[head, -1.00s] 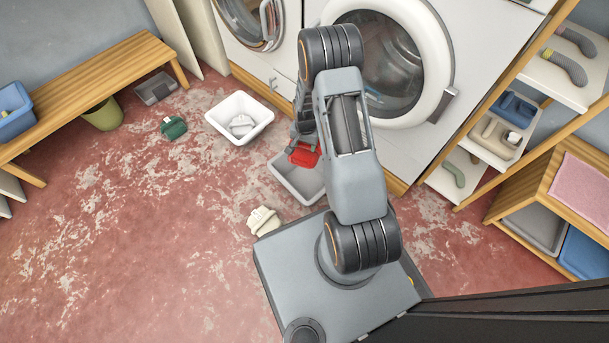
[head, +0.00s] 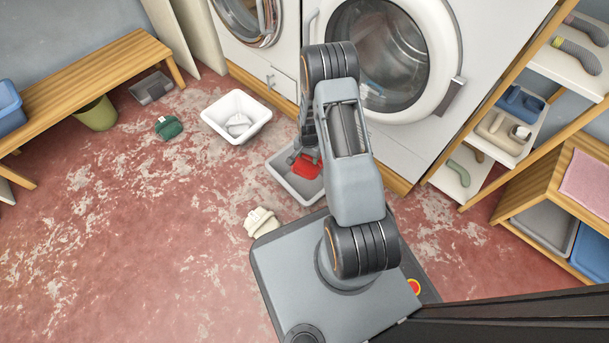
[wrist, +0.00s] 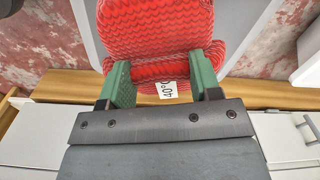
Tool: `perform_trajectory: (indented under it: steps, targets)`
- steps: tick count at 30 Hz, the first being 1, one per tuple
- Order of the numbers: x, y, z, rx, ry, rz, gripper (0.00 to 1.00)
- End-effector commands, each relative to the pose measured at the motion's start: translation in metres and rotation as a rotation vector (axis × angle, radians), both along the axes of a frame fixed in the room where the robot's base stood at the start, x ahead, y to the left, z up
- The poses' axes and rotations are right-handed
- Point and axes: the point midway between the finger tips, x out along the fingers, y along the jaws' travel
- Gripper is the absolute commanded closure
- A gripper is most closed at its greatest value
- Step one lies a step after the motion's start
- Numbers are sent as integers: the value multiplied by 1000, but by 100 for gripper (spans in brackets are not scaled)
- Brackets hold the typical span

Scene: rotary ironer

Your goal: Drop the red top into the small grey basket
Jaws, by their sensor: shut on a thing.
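The red top (head: 307,167) is a folded red piece with a wavy knit pattern and a white tag; it fills the upper part of the wrist view (wrist: 158,28). My gripper (wrist: 165,82) is shut on it, with a green finger pad at each side. In the head view my gripper (head: 298,156) holds the red top low over or inside the small grey basket (head: 283,180). I cannot tell whether the top touches the basket's floor. Part of the basket is hidden behind my arm.
A white basin (head: 224,130) with a pale cloth stands left of the grey basket. A cream cloth (head: 262,222) and a green cloth (head: 168,127) lie on the floor. Washing machines (head: 405,100) stand behind, shelves (head: 490,130) at right. The floor at left is mostly clear.

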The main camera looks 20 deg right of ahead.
Motion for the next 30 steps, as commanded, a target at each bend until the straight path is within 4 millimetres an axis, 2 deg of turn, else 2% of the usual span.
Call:
perform_trajectory:
  steps: [6,7,15,24,26,30]
  targets:
    - [0,0,1,0,-1,0,83]
    - [0,0,1,0,-1,0,39]
    - [0,0,1,0,-1,0,14]
    - [0,0,4,0,-1,0,12]
    - [1,0,10,-1,-2,0,12]
    - [1,0,34,-1,-4,0,12]
